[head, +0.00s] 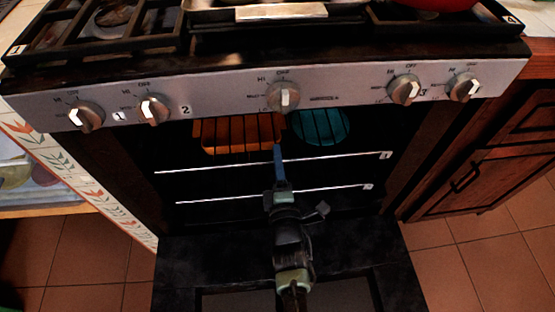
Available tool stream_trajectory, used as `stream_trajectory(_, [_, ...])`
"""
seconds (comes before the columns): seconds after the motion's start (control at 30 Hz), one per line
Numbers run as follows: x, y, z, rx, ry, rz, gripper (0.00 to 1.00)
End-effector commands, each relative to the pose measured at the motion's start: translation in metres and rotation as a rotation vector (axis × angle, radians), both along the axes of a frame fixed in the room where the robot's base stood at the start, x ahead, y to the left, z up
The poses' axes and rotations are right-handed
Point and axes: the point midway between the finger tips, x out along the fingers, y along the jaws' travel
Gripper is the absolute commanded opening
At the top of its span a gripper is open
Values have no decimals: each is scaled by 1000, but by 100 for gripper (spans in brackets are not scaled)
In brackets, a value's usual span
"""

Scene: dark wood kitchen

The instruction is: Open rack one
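Rack one (240,165) shows as the upper pale rail across the dark oven, with a small tag at its right end that seems to read 1. My gripper (279,160) reaches from below into the oven mouth, and its blue tip overlaps the middle of that rail. I cannot tell whether it touches the rail. The tip shows as one narrow blue piece, so whether the fingers are apart is unclear. The oven door (195,262) is folded down below my arm. Both rack rails sit inside the oven; their rear parts are lost in the dark.
A second rail (225,197) runs below rack one. Knobs (283,96) line the panel above. Wood cabinets (490,150) stand close on the right.

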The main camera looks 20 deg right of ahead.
Motion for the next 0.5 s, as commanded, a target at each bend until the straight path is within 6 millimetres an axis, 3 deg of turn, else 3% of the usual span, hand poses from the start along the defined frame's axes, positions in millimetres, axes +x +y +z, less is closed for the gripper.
stream_trajectory(0.1, [0,0,0,0,0,0,38])
stream_trajectory(0.3, [0,0,0,0,0,0,2])
stream_trajectory(0.5, [0,0,0,0,0,0,0])
